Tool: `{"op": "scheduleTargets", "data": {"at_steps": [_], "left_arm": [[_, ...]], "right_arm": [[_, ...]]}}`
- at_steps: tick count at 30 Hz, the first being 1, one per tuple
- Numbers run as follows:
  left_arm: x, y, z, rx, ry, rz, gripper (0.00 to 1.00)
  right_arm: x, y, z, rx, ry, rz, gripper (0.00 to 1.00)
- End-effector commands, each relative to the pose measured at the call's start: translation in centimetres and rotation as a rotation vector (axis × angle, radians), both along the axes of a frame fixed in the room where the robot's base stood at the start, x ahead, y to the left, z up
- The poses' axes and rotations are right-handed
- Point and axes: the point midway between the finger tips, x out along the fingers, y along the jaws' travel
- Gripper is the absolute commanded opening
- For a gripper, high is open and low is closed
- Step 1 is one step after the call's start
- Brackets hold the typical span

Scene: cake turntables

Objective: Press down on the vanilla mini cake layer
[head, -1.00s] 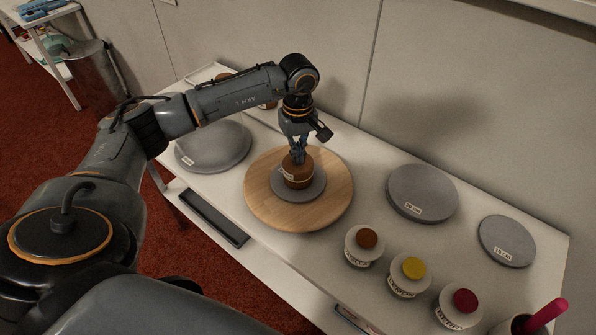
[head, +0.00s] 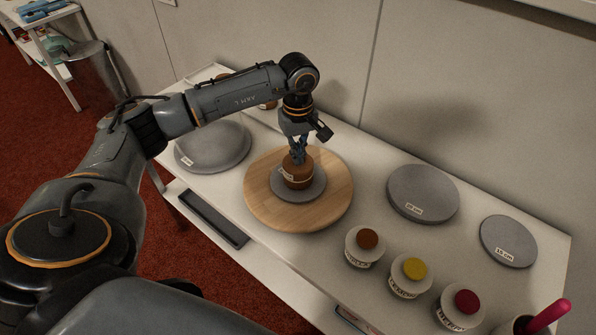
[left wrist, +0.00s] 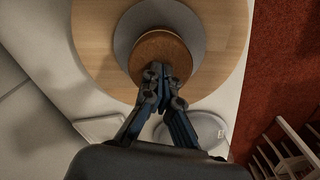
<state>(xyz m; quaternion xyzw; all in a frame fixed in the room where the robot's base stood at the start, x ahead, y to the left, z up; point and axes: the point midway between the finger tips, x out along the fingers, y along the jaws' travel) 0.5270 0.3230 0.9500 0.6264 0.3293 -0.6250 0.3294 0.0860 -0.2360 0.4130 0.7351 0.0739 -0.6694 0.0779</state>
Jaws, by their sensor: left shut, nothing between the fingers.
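A small round brown cake layer (head: 298,179) with a pale label on its side stands on a grey disc (head: 315,188) on the round wooden turntable (head: 330,206). I cannot read the label, so I cannot tell if it is the vanilla one. My left gripper (head: 298,156) points down over the cake with its fingers shut and empty. In the left wrist view the fingertips (left wrist: 158,72) lie over the near part of the cake's brown top (left wrist: 165,45). They look at or very close to the surface; contact is unclear. My right gripper is not in view.
Grey discs lie at the left (head: 213,148), right (head: 422,194) and far right (head: 508,241) of the white table. Three labelled jars with brown (head: 367,239), yellow (head: 411,267) and red (head: 467,302) tops stand in front. A pink-handled tool (head: 548,316) is at the front right. A wall stands behind.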

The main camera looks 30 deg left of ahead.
Motion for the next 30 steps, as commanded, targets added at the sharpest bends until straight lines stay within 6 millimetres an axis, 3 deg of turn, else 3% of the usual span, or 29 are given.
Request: {"op": "scheduleTargets", "data": {"at_steps": [11,30], "left_arm": [[-0.2,0.0,0.4,0.002,0.006,0.000,0.00],[0.0,0.0,7.0,0.000,0.000,0.000,0.00]], "right_arm": [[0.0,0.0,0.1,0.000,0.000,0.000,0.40],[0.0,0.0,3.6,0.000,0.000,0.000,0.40]]}}
